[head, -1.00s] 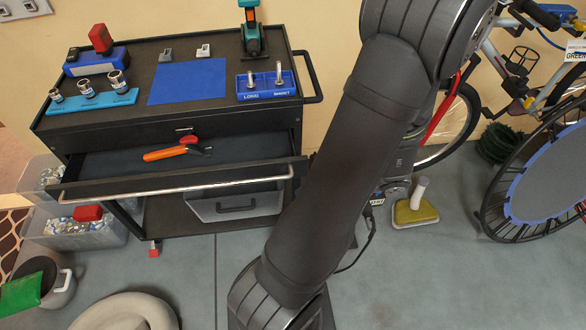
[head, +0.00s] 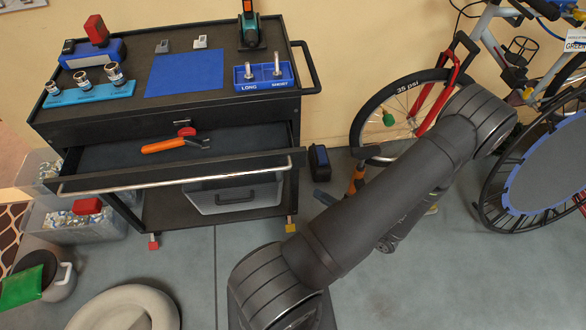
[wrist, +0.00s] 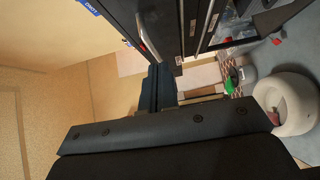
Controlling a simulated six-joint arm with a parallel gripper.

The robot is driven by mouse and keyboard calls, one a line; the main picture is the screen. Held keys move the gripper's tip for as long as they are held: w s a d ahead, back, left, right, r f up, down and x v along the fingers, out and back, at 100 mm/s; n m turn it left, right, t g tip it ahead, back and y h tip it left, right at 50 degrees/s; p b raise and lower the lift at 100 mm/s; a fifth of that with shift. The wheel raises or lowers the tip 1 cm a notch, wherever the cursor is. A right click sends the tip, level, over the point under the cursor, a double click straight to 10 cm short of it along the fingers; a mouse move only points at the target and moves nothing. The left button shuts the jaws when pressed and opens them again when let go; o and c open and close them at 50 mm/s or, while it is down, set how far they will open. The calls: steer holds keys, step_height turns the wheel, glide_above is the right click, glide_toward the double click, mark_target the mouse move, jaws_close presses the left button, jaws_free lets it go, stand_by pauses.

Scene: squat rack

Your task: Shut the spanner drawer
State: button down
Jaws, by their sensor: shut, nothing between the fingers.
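The spanner drawer (head: 222,172) stands pulled out from the black tool cart in the head view, with a long silver handle along its front. An adjustable spanner (head: 165,146) with an orange handle lies inside it, towards the back. My gripper (wrist: 158,88) shows in the wrist view as dark fingers shut together and empty, pointing past the side of the cart. It appears apart from the drawer, though the depth is hard to judge. In the head view my arm hides the gripper.
The cart top (head: 130,112) holds a socket rail (head: 90,94), a blue mat (head: 186,73) and a blue pin holder (head: 262,75). A grey bin (head: 232,197) sits below the drawer. A bicycle (head: 425,100) stands right, and a pale ring cushion (head: 125,308) lies on the floor in front.

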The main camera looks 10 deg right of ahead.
mark_target(282, 162)
steer(key=x, duration=0.4)
steer(key=w+d+x, duration=0.1)
steer(key=x, duration=0.7)
steer(key=shift+w+d, duration=0.25)
steer(key=shift+w, duration=0.45)
